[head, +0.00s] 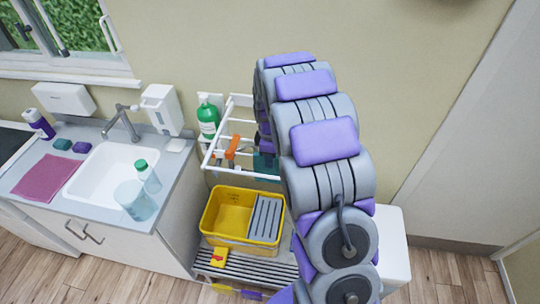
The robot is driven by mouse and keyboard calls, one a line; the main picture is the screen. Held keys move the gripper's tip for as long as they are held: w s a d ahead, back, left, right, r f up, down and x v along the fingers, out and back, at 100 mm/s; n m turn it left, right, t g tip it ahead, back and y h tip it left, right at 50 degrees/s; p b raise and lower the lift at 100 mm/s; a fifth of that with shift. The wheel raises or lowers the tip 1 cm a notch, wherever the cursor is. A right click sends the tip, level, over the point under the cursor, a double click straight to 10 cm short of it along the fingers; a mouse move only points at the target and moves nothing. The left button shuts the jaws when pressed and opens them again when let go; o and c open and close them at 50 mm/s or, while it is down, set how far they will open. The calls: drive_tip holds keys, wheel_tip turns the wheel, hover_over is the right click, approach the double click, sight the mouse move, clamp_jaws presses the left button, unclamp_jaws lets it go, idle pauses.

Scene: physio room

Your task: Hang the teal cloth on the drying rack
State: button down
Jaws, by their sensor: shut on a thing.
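The white drying rack (214,151) has several rails and stands against the wall, behind the yellow bucket. A teal patch (265,164), which looks like the teal cloth, shows among the rack's right-hand rails, just below the far end of my arm. Much of it is hidden by my arm. My gripper (262,146) is at the rack, mostly hidden behind my own arm links, and appears shut on the cloth. I cannot tell whether the cloth lies over a rail. An orange item (232,148) is at the rack left of the cloth.
A yellow mop bucket (228,216) stands on a slatted shelf (240,267) below the rack. A green bottle (208,117) stands behind the rack. On the left, a counter has a sink (105,172), a pink cloth (47,178) and bottles. Floor is clear at right.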

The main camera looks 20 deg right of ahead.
drive_tip(key=c, duration=0.9)
unclamp_jaws()
drive_tip(key=shift+r, duration=0.1)
drive_tip(key=shift+r+p, duration=0.95)
drive_tip(key=shift+r, duration=3.45)
